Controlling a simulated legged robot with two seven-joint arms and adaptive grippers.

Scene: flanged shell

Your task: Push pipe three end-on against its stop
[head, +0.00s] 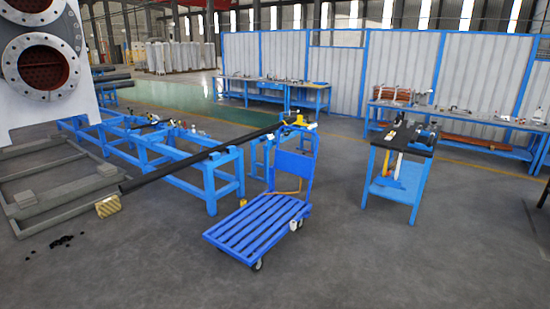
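One long black pipe (205,160) lies across the blue trestle frames, running from the lower left to the upper right. I cannot tell whether it is pipe three. Its near end is above and close to a yellowish block (108,206); whether they touch is unclear. Its far end reaches a blue stand with a small yellow part (297,119). No stop can be told apart for certain; contact at the far end is too small to judge. Neither of my grippers is in view.
A blue slatted trolley (257,232) stands on the floor in front of the trestles (208,190). A black-topped blue workbench (405,136) is right of it. The flanged shell (15,110) and grey beams (62,195) are at left. The floor at front right is clear.

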